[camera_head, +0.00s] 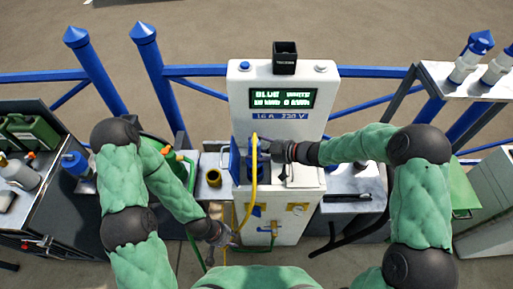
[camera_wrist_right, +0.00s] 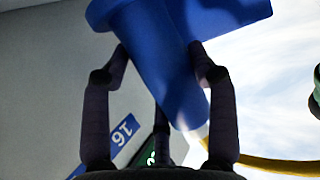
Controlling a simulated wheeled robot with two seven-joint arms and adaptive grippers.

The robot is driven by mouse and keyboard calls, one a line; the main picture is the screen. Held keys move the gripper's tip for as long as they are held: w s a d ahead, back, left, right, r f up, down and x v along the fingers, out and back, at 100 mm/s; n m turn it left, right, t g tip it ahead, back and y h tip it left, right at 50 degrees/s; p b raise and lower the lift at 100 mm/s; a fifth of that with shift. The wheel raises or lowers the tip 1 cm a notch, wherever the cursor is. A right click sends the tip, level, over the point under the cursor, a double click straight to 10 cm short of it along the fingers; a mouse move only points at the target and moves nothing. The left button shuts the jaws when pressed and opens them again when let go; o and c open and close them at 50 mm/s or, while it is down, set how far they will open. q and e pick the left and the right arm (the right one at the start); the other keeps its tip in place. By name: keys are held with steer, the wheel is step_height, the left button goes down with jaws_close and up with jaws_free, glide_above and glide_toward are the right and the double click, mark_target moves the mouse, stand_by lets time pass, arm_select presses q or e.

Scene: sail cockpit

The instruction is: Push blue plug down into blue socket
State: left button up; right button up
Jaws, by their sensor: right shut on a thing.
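The blue plug (camera_wrist_right: 160,60) fills the top of the right wrist view, tilted between the fingers of my right gripper (camera_wrist_right: 165,60). The fingers touch it on both sides. In the head view my right gripper (camera_head: 272,150) reaches in from the right to the front of the white pillar (camera_head: 310,130). A blue flap (camera_head: 235,160) stands at the pillar's left side. The socket opening is hidden, and I cannot tell whether the plug is in it. My left gripper (camera_head: 222,238) is low, left of the pillar's base; its jaws are too small to read.
A yellow cable (camera_head: 254,185) hangs in front of the pillar. A lit green display (camera_head: 283,98) and a black box (camera_head: 285,58) are at the pillar's top. Blue rails (camera_head: 200,71) run behind. A side table (camera_head: 350,190) adjoins the pillar on the right.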

steer(key=shift+w+f+b, duration=0.1)
steer(key=shift+f+b, duration=2.25)
steer(key=shift+f, duration=0.25)
steer(key=shift+d+p, duration=0.15)
steer(key=shift+p, duration=0.45)
steer(key=shift+f+b, duration=0.35)
steer(key=shift+f, duration=0.2)
steer(key=o, duration=1.1)
steer(key=shift+o, duration=0.2)
steer(key=p+v, duration=0.7)
steer(key=v, duration=0.4)
